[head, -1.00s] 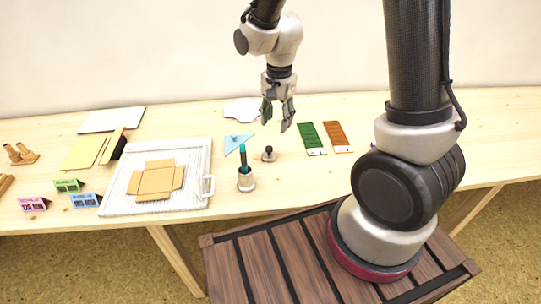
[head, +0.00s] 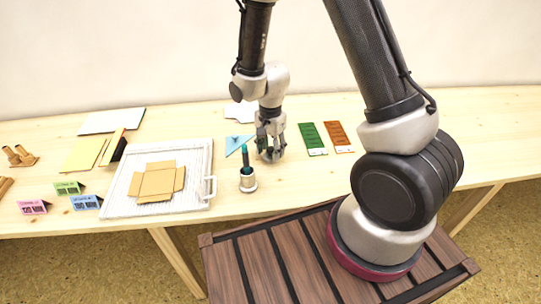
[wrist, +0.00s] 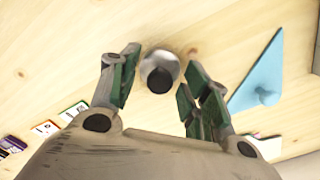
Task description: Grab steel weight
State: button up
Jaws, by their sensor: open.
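The steel weight (wrist: 159,71) shows in the wrist view as a round grey body with a dark knob on top, standing on the table. My gripper (wrist: 155,85) is open, with its green-padded fingers to the left and right of the weight's near side. The fingers appear apart from the weight.
Green (head: 312,138) and orange (head: 338,136) pads lie to the right. A white tray (head: 120,205) with cardboard is further left.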

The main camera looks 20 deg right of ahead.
grip_shut()
